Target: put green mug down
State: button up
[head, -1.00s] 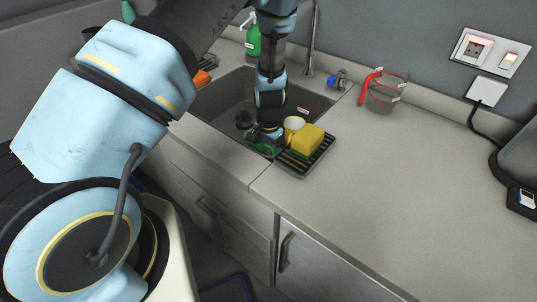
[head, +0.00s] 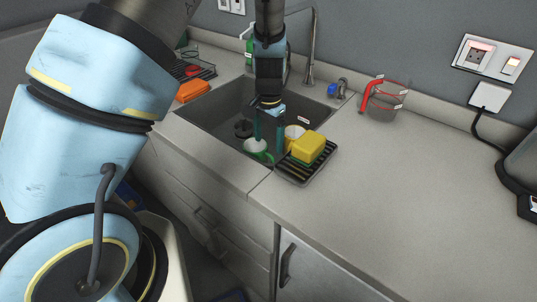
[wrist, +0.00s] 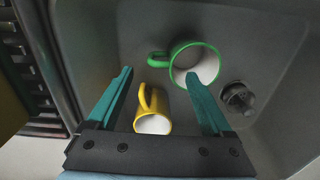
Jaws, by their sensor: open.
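The green mug (head: 257,147), with a white inside and a green rim and handle, is in the sink near its front edge. In the wrist view the green mug (wrist: 194,64) is beside the drain, just beyond my fingertips, its handle to the left. My gripper (head: 270,141) is open and points down over the sink, close to the mug. In the wrist view my gripper (wrist: 159,73) has nothing clasped between its spread fingers. The yellow mug (wrist: 152,112) shows between the fingers there; I cannot tell its height from that view.
A tap (head: 312,45) stands behind. A red-handled jug (head: 384,100) is further right. The right counter (head: 400,190) is mostly clear.

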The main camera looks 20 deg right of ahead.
jog(key=shift+r, duration=1.05)
jog(key=w+a+r+n, duration=0.1)
jog(key=a+r+n, duration=0.1)
jog(key=a, duration=0.3)
jog(key=a+r+n, duration=0.2)
jog(key=a+r, duration=0.1)
jog(key=a, duration=0.3)
jog(key=w+a+r+n+h, duration=0.1)
jog(key=a+r, duration=0.1)
jog(key=a, duration=0.3)
jog(key=shift+w+a+r+n, duration=0.15)
jog(key=shift+w+r+n, duration=0.15)
jog(key=shift+r+n, duration=0.1)
jog(key=s+a+r+n, duration=0.2)
jog(key=s+a+n, duration=0.1)
jog(key=a, duration=0.5)
jog(key=s+a+r+n+t, duration=0.1)
jog(key=s+a+r+n, duration=0.1)
jog(key=a, duration=0.5)
jog(key=shift+s+a+r+n+y, duration=0.35)
jog(key=shift+s+r+n, duration=0.1)
jog(key=shift+r, duration=0.25)
